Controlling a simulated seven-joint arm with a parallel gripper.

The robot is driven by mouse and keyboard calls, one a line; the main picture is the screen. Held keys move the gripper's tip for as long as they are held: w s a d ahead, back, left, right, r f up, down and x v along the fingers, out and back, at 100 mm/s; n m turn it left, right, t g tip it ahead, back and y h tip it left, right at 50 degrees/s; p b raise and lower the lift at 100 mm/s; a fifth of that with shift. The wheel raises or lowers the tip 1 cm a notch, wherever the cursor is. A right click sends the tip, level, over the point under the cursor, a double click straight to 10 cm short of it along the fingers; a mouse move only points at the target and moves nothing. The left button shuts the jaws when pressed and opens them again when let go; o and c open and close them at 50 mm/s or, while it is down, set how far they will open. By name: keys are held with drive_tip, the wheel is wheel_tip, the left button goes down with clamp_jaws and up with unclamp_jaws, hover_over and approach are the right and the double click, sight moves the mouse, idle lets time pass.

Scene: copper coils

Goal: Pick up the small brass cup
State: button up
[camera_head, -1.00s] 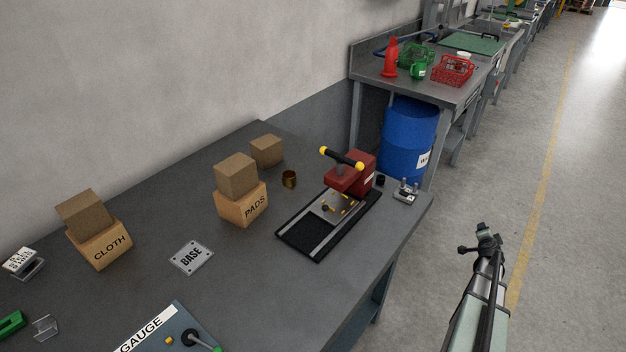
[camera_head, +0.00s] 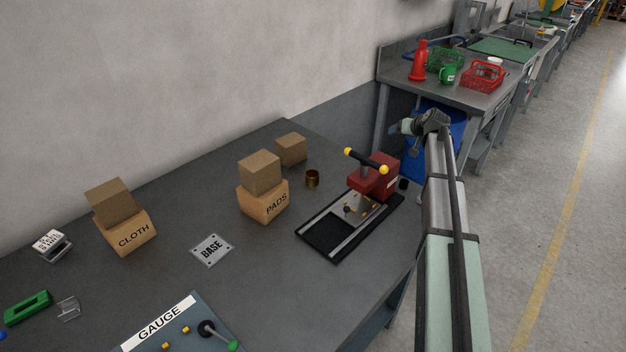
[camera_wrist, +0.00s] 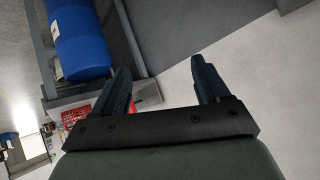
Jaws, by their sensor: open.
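The small brass cup (camera_head: 312,179) stands upright on the grey workbench (camera_head: 275,285), between the boxes and the red clamp press. It does not show in the wrist view. My gripper (camera_head: 405,126) is up at the right, beyond the red press and in front of the blue drum, well apart from the cup. In the wrist view my gripper (camera_wrist: 165,82) has its two dark fingers spread wide, with nothing between them.
The red press (camera_head: 372,180) with its black-and-yellow handle stands right of the cup. The PADS box (camera_head: 264,205) and a small plain box (camera_head: 291,150) are to its left. A BASE plate (camera_head: 211,249) lies flat nearer. The blue drum (camera_wrist: 80,45) shows in the wrist view.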

drive_tip(key=a+r+n+g, duration=0.2)
drive_tip(key=a+n, duration=0.1)
drive_tip(key=a, duration=0.7)
wheel_tip(320, 180, up, 6)
drive_tip(key=n+g+h, duration=0.2)
drive_tip(key=n+g, duration=0.6)
drive_tip(key=n, duration=0.1)
hover_over(312, 174)
drive_tip(key=s, duration=0.1)
drive_tip(key=f, duration=0.8)
drive_tip(key=shift+s+d+f, duration=0.1)
drive_tip(key=shift+s+f, duration=0.35)
drive_tip(key=shift+f, duration=2.45)
drive_tip(key=c, duration=1)
